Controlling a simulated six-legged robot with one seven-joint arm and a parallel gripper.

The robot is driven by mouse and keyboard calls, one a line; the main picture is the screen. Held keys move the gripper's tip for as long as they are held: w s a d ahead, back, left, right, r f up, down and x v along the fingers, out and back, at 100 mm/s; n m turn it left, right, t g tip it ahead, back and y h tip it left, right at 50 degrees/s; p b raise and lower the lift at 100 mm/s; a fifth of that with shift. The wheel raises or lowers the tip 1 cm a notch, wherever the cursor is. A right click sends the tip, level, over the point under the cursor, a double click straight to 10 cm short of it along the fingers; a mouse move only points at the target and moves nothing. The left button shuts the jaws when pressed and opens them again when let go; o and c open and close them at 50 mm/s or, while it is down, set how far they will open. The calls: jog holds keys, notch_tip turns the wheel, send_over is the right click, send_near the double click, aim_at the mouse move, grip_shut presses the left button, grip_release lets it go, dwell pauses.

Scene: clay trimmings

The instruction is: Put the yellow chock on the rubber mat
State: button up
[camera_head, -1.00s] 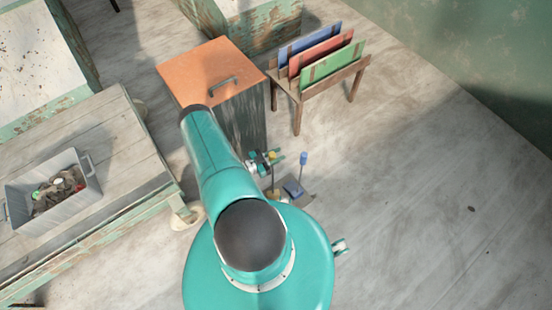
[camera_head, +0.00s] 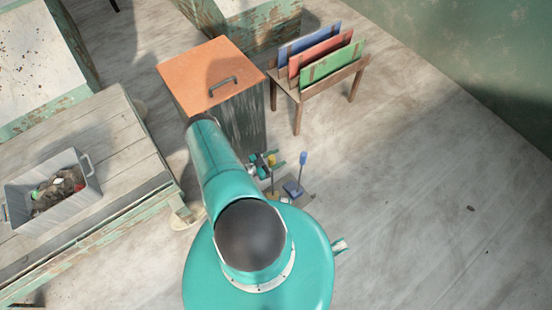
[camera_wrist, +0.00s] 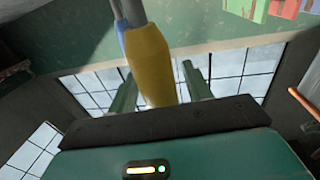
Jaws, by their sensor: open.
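The yellow chock's thick yellow grip (camera_wrist: 152,65) stands between my two teal fingers in the wrist view, with a thin shaft running to the picture's top. In the head view its yellow top (camera_head: 272,159) shows at my gripper (camera_head: 262,166), and a small yellowish foot (camera_head: 272,194) shows on the floor below. My gripper (camera_wrist: 160,90) is open, with a finger on each side of the grip; gaps show beside it. I cannot make out the rubber mat for certain.
A blue chock with an upright handle (camera_head: 293,188) stands close right of the yellow one. An orange-topped cabinet (camera_head: 190,75) and a rack of coloured boards (camera_head: 332,68) stand behind. A bench with a grey bin (camera_head: 70,220) is at left. The right floor is largely clear.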

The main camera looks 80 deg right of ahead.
jog(key=v, duration=1.2)
jog(key=shift+r, duration=0.1)
